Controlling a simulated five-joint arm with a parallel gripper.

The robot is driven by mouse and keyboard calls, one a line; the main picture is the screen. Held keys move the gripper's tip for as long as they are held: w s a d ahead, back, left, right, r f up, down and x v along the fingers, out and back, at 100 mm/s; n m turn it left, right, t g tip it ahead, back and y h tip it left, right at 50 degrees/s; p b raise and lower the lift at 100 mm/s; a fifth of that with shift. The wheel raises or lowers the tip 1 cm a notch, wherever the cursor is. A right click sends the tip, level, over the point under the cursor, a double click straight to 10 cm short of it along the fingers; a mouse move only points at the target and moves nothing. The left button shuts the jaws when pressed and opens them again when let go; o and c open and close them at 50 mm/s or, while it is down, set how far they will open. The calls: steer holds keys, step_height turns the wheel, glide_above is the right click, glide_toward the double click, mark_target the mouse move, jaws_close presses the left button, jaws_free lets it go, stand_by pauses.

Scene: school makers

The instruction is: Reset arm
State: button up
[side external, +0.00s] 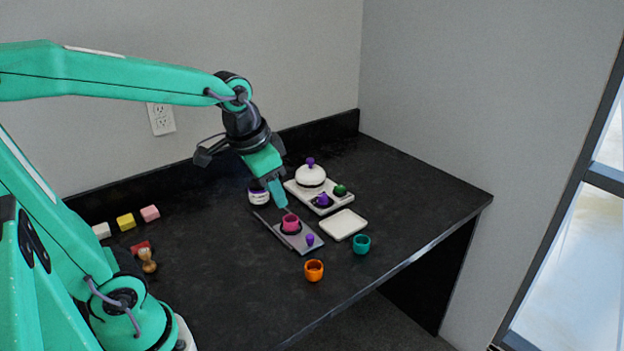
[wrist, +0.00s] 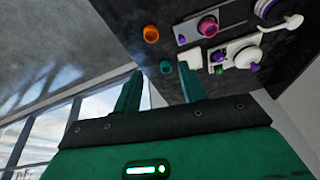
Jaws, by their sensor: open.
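My gripper (side external: 279,194) is over the right middle of the dark table, with its fingers pointing down. In the wrist view its two green fingers (wrist: 160,86) stand apart with nothing between them. In the side view the fingertips are close behind and above a pink cup (side external: 291,225), and I cannot tell whether they touch it. The pink cup sits on a grey tray (side external: 270,227) and also shows in the wrist view (wrist: 208,27). A small purple piece (side external: 310,240) is on the tray's front end.
Near the tray are an orange cup (side external: 314,270), a teal cup (side external: 361,244), a white plate (side external: 343,224) and a white pot (side external: 310,176) on a white board (side external: 345,206). Colored blocks (side external: 126,222) and a wooden stamp (side external: 148,262) lie left.

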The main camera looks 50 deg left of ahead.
steer(key=s+d+r+n+t, duration=0.1)
steer(key=s+t, duration=0.1)
steer(key=s, duration=0.5)
steer(key=shift+s+d+n, duration=0.3)
steer(key=shift+s+n, duration=0.05)
steer(key=shift+n, duration=0.05)
